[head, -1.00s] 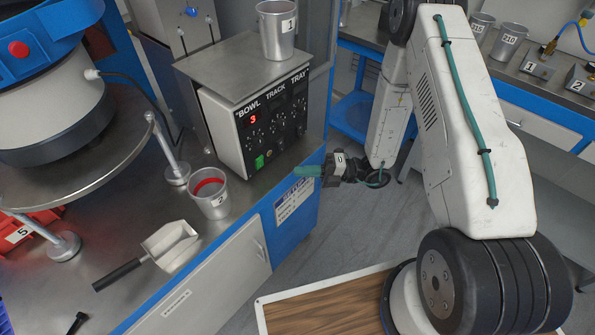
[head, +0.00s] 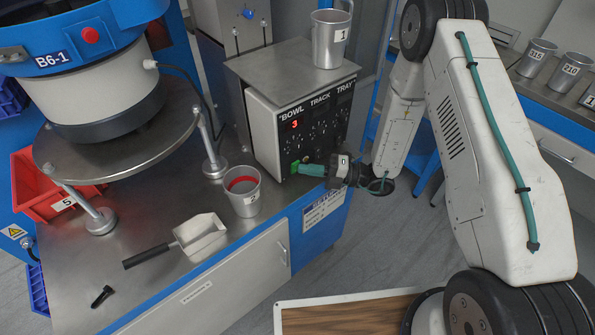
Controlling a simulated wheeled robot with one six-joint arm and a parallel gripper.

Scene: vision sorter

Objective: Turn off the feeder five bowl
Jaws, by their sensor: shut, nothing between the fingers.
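The control box (head: 270,138) stands on the bench, with BOWL, TRACK and TRAY labels on its front panel. A red 3 (head: 295,124) glows under BOWL. A green switch (head: 295,166) sits at the panel's lower left. My gripper (head: 304,169) is shut and empty, its green fingers pointing left at this switch. The fingertips are at or just before the switch and partly cover that area; I cannot tell whether they touch it.
A metal cup marked 1 (head: 330,45) stands on the box. A red bin marked 5 (head: 40,200) is at left.

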